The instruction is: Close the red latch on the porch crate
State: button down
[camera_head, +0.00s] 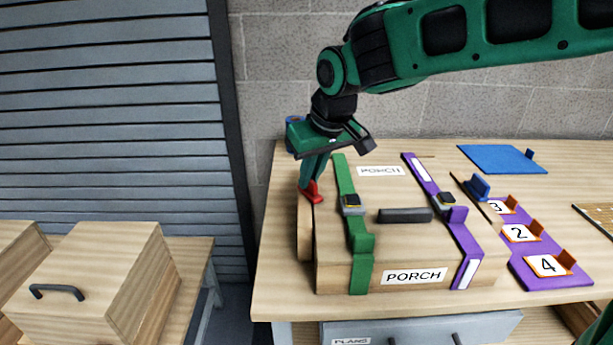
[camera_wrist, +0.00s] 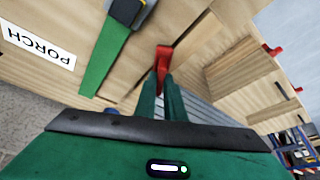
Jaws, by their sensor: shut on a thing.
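The porch crate (camera_head: 334,272) is a pale wooden box with PORCH labels, standing on the table. The red latch (camera_head: 311,192) is at the crate's left edge; it also shows in the wrist view (camera_wrist: 164,52), standing out beyond my fingertips. My gripper (camera_head: 313,178) points down at that left edge, its green fingers close together and shut on the red latch. The fingers (camera_wrist: 163,82) hide the lower part of the latch in the wrist view. I cannot tell how far the latch is turned.
A green strap (camera_head: 345,183) and a purple strap (camera_head: 464,240) cross the crate, with a dark handle (camera_head: 405,215) between them. A purple numbered board (camera_head: 520,271) and a blue panel (camera_head: 498,158) lie to the right. Another wooden box (camera_head: 105,270) stands on a lower table at left.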

jog(key=n, duration=0.2)
jog(key=n+g+y, duration=0.1)
jog(key=w+d+n, duration=0.1)
jog(key=n, duration=0.1)
jog(key=shift+d+n+y, duration=0.1)
jog(key=shift+n+y, duration=0.2)
jog(key=n, duration=0.1)
jog(key=n+g, duration=0.1)
jog(key=n, duration=0.1)
jog(key=shift+w+d+g+y, duration=0.2)
jog(key=shift+w+g+y, duration=0.1)
jog(key=shift+w, duration=0.1)
jog(key=shift+w+d+n+g, duration=0.1)
jog(key=shift+w+n+g, duration=0.15)
jog(key=shift+n, duration=0.65)
jog(key=shift+w+n+g, duration=0.1)
jog(key=shift+n+g, duration=0.25)
jog(key=shift+n, duration=0.55)
jog(key=c, duration=1.8)
grip_release()
jog(key=shift+c, duration=0.2)
jog(key=shift+r, duration=0.1)
